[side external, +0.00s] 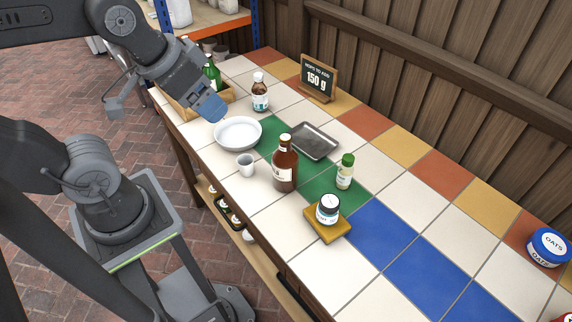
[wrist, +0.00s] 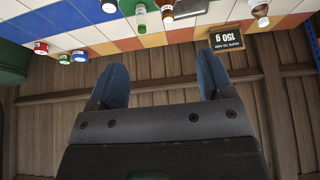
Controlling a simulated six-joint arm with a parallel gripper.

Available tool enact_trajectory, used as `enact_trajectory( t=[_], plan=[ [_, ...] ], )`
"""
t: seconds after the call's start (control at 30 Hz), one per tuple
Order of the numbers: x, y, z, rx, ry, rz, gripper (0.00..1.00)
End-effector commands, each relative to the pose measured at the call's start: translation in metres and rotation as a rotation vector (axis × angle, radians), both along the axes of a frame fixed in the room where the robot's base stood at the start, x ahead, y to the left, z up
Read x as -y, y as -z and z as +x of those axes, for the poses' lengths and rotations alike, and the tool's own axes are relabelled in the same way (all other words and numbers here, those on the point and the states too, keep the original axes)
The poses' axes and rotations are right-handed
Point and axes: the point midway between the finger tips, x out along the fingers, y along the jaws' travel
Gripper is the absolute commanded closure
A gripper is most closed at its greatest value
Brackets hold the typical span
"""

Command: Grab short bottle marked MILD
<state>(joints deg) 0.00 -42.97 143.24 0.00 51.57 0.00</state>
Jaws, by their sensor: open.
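Two short bottles stand on the tiled table. One is pale with a green cap (side external: 345,172), right of the middle. It also shows at the top of the wrist view (wrist: 140,18). The other is brown with a white cap (side external: 260,98), near the back, and also shows in the wrist view (wrist: 262,14). I cannot read MILD on either label. My gripper (side external: 211,107) is raised over the far left part of the table, apart from both bottles. In the wrist view its blue fingers (wrist: 160,80) are spread wide with nothing between them.
A tall brown bottle (side external: 285,168) stands between a white mug (side external: 246,168) and the green-capped bottle. A sign (side external: 317,78) stands by the wooden fence. Front tiles are clear.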

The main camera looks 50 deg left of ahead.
Motion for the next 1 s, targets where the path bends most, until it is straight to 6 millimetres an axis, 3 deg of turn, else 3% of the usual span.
enact_trajectory(
  t=[0.13,0.47,0.67,0.8,1.0],
  plan=[
    [0.0,0.0,0.0,0.0,0.0,0.0,0.38],
    [0.0,0.0,0.009,-0.023,-0.043,-0.011,0.38],
    [0.001,0.008,0.054,-0.112,-0.258,-0.05,0.38],
    [0.006,0.024,0.093,-0.16,-0.445,-0.063,0.38],
    [0.014,0.052,0.134,-0.184,-0.651,-0.067,0.38]
  ],
)
